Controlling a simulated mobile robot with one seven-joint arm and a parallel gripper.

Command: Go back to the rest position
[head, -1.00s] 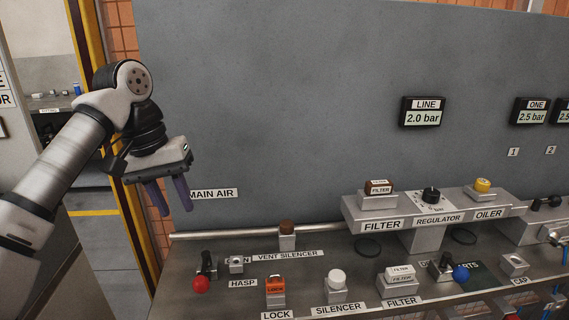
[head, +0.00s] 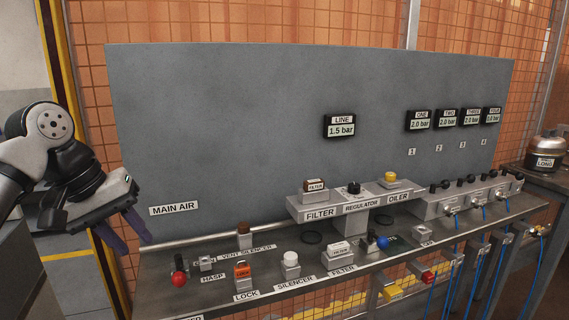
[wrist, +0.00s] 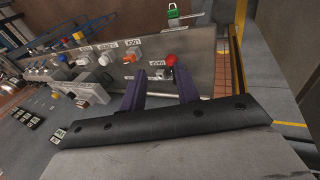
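My gripper (head: 134,244) hangs at the left of the head view, beside the left end of the grey panel and bench. Its two dark purple fingers point down and are spread apart with nothing between them. The wrist view also shows the empty gap between the fingers (wrist: 160,88). Beyond the fingertips there, the red-knobbed valve (wrist: 171,60) stands on the bench, apart from them. The same red knob (head: 179,279) is below and right of my gripper in the head view.
The bench (head: 215,289) carries an orange lock (head: 242,271), a white silencer (head: 290,259) and a filter block (head: 339,249). The grey panel (head: 240,120) stands behind, with the line display (head: 340,126) reading 1.5 bar. Blue hoses hang at the right.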

